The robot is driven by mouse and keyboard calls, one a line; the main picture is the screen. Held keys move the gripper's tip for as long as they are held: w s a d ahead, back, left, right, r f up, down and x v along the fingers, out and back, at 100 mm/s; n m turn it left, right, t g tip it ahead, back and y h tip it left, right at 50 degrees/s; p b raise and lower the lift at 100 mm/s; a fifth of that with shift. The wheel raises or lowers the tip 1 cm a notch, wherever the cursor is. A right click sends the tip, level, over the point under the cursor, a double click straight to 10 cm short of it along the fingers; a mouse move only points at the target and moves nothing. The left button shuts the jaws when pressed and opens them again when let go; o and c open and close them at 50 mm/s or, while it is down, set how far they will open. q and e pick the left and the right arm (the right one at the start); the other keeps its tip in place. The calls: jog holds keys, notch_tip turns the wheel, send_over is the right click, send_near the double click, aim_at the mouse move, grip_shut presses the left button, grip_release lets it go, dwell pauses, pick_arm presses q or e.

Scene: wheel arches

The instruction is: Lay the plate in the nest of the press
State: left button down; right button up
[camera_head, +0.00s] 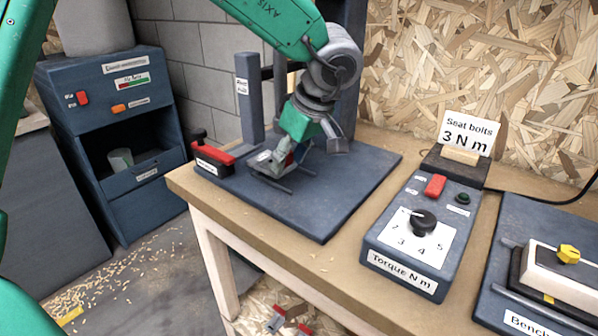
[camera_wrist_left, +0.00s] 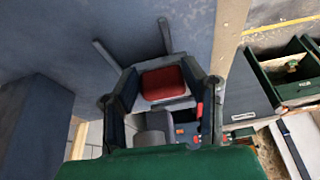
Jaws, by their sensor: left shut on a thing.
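The press has a blue base (camera_head: 325,205) on the bench, upright posts at its back and a red-handled part (camera_head: 215,158) at its left. My left gripper (camera_head: 275,165) reaches down low over the base and is shut on a small grey piece, which I take to be the plate (camera_head: 262,158). In the left wrist view a red pad (camera_wrist_left: 165,83) shows between the fingers, above light grey metal. Thin dark bars lie near the fingertips; the nest itself cannot be made out clearly.
A torque box (camera_head: 415,230) with a dial stands right of the press, with a "Seat bolts 3 N m" card (camera_head: 467,133) behind it. Another fixture (camera_head: 555,275) is at the far right. A blue cabinet (camera_head: 110,130) stands left on the floor.

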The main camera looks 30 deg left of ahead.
aim_at(295, 181)
pick_arm(q)
jog(key=shift+w, duration=0.7)
jog(key=shift+w+d, duration=0.1)
jog(key=shift+w, duration=0.15)
jog(key=shift+w+d, duration=0.2)
jog(key=shift+w, duration=0.05)
jog(key=shift+w+d+f, duration=0.1)
jog(key=shift+w+d, duration=0.1)
jog(key=shift+d, duration=0.05)
notch_tip(295, 181, down, 3)
jog(key=shift+d+f+b, duration=0.1)
jog(key=shift+b, duration=0.7)
jog(key=shift+s+a, duration=0.1)
jog(key=shift+a, duration=0.3)
jog(key=c, duration=1)
grip_release()
jog(key=shift+f, duration=0.1)
jog(key=shift+o, duration=0.2)
jog(key=shift+d, duration=0.1)
jog(key=shift+d, duration=0.15)
